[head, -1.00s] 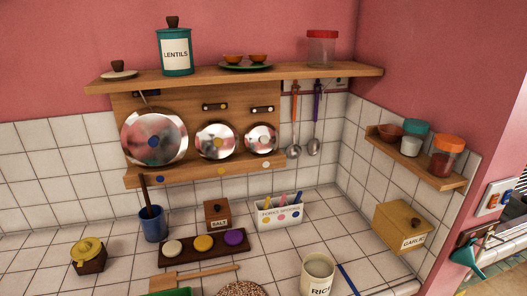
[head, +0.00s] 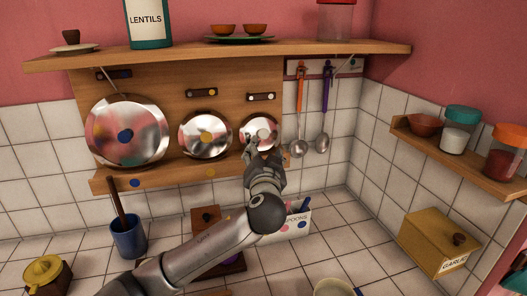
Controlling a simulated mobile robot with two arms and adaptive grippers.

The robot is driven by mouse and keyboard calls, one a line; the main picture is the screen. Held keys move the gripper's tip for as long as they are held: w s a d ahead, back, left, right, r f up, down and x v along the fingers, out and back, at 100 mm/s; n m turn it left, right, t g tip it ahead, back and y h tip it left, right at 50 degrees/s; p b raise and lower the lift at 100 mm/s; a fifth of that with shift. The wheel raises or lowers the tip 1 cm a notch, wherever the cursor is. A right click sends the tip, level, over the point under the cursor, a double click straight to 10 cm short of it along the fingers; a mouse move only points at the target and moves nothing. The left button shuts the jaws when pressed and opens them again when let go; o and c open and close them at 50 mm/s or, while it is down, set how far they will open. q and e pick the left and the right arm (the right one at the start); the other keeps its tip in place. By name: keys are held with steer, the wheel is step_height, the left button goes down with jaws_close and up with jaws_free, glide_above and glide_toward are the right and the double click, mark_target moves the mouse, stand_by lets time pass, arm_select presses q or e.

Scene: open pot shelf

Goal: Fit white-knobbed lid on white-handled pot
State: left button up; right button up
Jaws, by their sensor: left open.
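The white-knobbed lid (head: 262,125) is a shiny round metal lid, the smallest and rightmost of three on the wooden wall rack in the head view. My left gripper (head: 254,146) is open in front of its lower part and covers some of it. I cannot tell whether the fingers touch the lid. The knob is partly hard to make out behind the fingers. No white-handled pot can be made out. My right gripper is not in view.
A blue-knobbed lid (head: 127,145) and a yellow-knobbed lid (head: 205,142) stand left on the rack. A wooden shelf (head: 310,48) runs above. A blue cup (head: 128,238) and a garlic box (head: 435,238) are on the counter.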

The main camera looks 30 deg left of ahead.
mark_target(263, 136)
arm_select(q)
steer(key=p+x, duration=0.3)
steer(key=x, duration=0.5)
steer(key=shift+w+a+r, duration=0.1)
steer(key=shift+w+a, duration=0.05)
steer(key=shift+w, duration=0.15)
steer(key=shift+w+a, duration=0.35)
steer(key=shift+w, duration=0.15)
steer(key=shift+w+a, duration=0.15)
steer(key=shift+w, duration=0.05)
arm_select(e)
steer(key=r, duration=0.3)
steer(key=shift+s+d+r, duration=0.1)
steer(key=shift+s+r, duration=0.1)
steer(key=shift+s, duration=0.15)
arm_select(q)
steer(key=shift+c, duration=0.5)
